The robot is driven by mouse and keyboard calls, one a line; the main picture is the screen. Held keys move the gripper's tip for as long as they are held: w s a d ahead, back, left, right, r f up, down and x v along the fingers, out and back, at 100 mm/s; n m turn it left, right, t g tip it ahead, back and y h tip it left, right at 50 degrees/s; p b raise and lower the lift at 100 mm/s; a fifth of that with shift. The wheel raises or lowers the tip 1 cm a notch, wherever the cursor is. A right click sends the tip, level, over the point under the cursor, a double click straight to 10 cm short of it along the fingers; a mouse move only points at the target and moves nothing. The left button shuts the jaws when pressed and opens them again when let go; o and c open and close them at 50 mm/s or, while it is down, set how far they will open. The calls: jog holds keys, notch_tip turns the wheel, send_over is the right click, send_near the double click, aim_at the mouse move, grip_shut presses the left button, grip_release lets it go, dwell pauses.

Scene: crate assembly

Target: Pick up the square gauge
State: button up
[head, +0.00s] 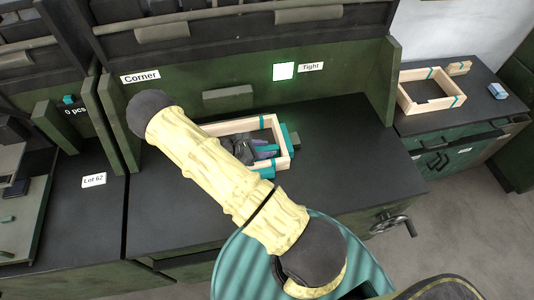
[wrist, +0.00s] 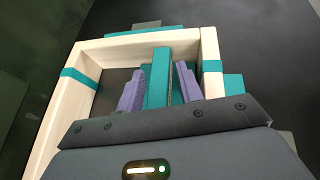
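A teal bar (wrist: 157,78), which looks like the square gauge, stands inside the wooden frame (wrist: 110,48) in the wrist view. Part of it is hidden by my gripper's body. My gripper (wrist: 160,80) has its two purple fingers on either side of this bar, very close to it. I cannot tell whether they touch it. In the head view the wooden frame (head: 283,142) lies on the dark bench, with my gripper (head: 266,150) reaching down inside it. Teal there is partly covered by the fingers.
Teal blocks (head: 292,137) sit against the frame's outside. Another wooden frame (head: 431,91) lies on the right bench. The bench top (head: 345,150) right of the frame is clear.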

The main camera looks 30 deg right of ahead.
aim_at(263, 150)
dwell(0.3)
jog(key=shift+a, duration=0.1)
grip_shut()
jog(key=shift+r, duration=0.2)
notch_tip(263, 150, up, 10)
jog(key=shift+f+b, duration=0.15)
jog(key=shift+b, duration=0.2)
dwell(0.5)
